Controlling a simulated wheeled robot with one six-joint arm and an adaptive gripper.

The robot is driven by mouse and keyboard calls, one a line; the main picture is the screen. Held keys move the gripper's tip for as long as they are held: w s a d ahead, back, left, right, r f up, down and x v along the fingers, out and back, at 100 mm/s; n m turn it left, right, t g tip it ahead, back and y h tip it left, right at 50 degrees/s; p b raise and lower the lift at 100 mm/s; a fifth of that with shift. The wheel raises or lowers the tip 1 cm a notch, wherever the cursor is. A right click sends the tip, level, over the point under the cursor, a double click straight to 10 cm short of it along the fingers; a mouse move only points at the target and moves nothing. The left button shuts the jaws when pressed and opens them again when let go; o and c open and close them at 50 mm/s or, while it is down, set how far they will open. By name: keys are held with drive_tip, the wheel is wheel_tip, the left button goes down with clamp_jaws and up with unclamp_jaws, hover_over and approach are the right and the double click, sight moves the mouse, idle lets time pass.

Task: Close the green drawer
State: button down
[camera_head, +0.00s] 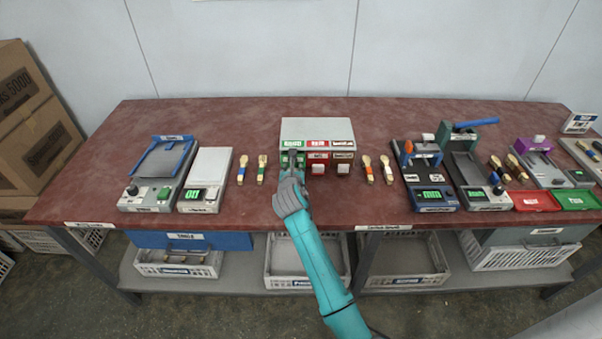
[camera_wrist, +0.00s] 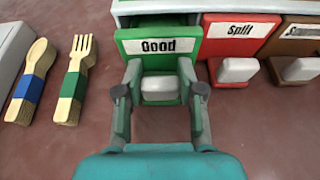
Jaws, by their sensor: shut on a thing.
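The green drawer (camera_wrist: 190,48), labelled "Good", is the left one of three in a grey-white cabinet (camera_head: 317,130). In the wrist view its front stands a little nearer than the red drawer's front, so it looks partly open. My gripper (camera_wrist: 161,98) is at the drawer's pale handle (camera_wrist: 160,89), with one finger on each side, shut on it. In the head view my gripper (camera_head: 291,163) covers much of the green drawer's front.
The red drawer (camera_wrist: 238,40) and brown drawer (camera_wrist: 297,50) sit to the right. A wooden spoon (camera_wrist: 33,85) and fork (camera_wrist: 75,85) bundle lie to the left. More bundles (camera_head: 388,170) lie right of the cabinet. A scale (camera_head: 206,175) stands further left on the table (camera_head: 250,213).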

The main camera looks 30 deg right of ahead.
drive_tip(key=shift+w+d, duration=0.6)
drive_tip(key=shift+w, duration=0.3)
drive_tip(key=c, duration=0.7)
unclamp_jaws()
drive_tip(key=shift+w+d, duration=0.1)
drive_tip(key=shift+w, duration=0.05)
drive_tip(key=v, duration=1.2)
